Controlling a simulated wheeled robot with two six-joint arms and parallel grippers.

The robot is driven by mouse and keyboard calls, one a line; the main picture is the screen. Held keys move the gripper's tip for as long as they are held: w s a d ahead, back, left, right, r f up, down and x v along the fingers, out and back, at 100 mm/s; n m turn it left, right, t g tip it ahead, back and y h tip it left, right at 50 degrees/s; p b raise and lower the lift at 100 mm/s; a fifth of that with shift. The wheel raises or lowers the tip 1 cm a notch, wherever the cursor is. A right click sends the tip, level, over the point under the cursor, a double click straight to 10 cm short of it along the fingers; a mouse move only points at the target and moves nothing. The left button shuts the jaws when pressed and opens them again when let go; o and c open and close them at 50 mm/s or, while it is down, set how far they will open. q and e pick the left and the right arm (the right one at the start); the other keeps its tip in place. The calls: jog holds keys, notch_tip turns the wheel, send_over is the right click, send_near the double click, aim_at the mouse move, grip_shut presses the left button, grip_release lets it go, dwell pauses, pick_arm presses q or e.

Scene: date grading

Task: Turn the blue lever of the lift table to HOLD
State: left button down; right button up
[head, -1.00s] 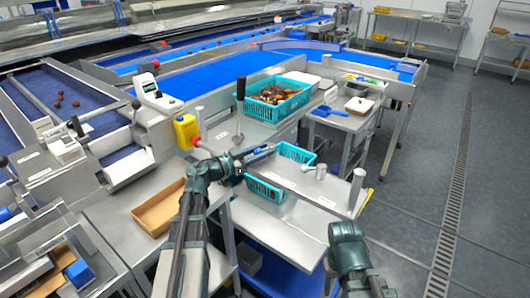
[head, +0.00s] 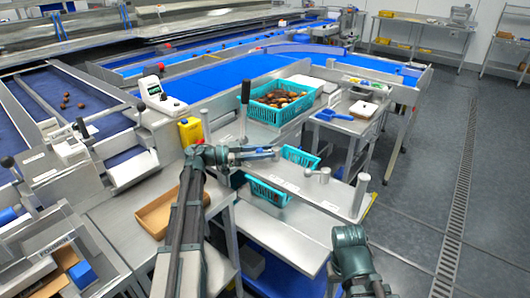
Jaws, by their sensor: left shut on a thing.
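My left gripper (head: 268,153) reaches in from the left above the steel lift table (head: 290,184). It is shut on the blue lever (head: 258,156), of which only a small blue part shows at the jaws. The gripper hides most of the lever, and I cannot read any HOLD mark or tell the lever's exact setting. My right arm shows at the lower right, but its gripper is not in view.
A teal crate of dates (head: 281,103) stands behind the gripper. Another teal crate (head: 300,156) is close beside the jaws. An upright black-handled lever (head: 245,93) and a yellow container (head: 190,131) stand near the arm. An open cardboard box (head: 158,212) lies at lower left. Grey floor is clear at right.

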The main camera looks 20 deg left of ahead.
pick_arm(q)
jog(key=c, duration=0.6)
grip_release()
jog(key=shift+d, duration=0.1)
jog(key=v, duration=1.4)
jog(key=shift+w+d, duration=0.1)
